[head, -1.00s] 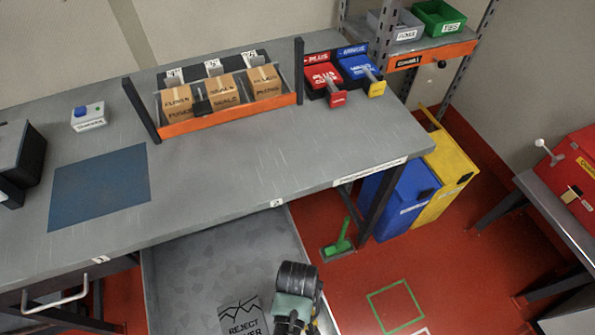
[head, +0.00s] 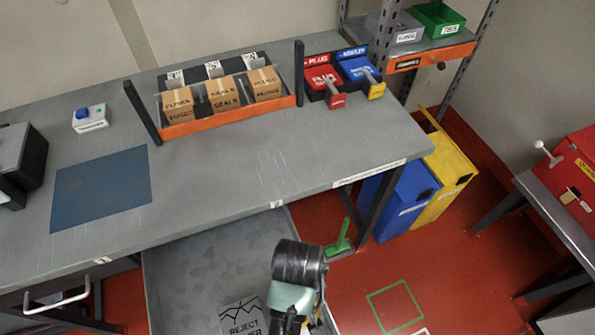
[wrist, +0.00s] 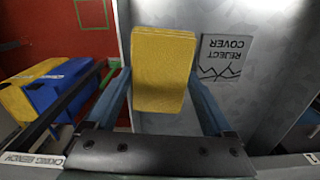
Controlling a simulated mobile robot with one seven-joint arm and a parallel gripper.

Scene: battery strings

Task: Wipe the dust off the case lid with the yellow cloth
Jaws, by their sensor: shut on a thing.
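The yellow cloth (wrist: 163,70) shows as a folded pad in the wrist view, between the two blue-grey fingers of my gripper (wrist: 160,80). My gripper is shut on it. Behind the cloth is a grey, mottled metal panel (wrist: 263,45), which looks like the case lid. In the head view this panel (head: 205,265) lies low, in front of and partly under the bench, with uneven darker patches. I cannot tell whether the cloth touches it.
A "REJECT COVER" label (head: 243,318) lies on the panel. The grey bench (head: 260,175) overhangs its far part. A green brush (head: 341,240) and blue (head: 400,200) and yellow (head: 450,175) bins stand right. Red floor (head: 350,275) is open beside the panel.

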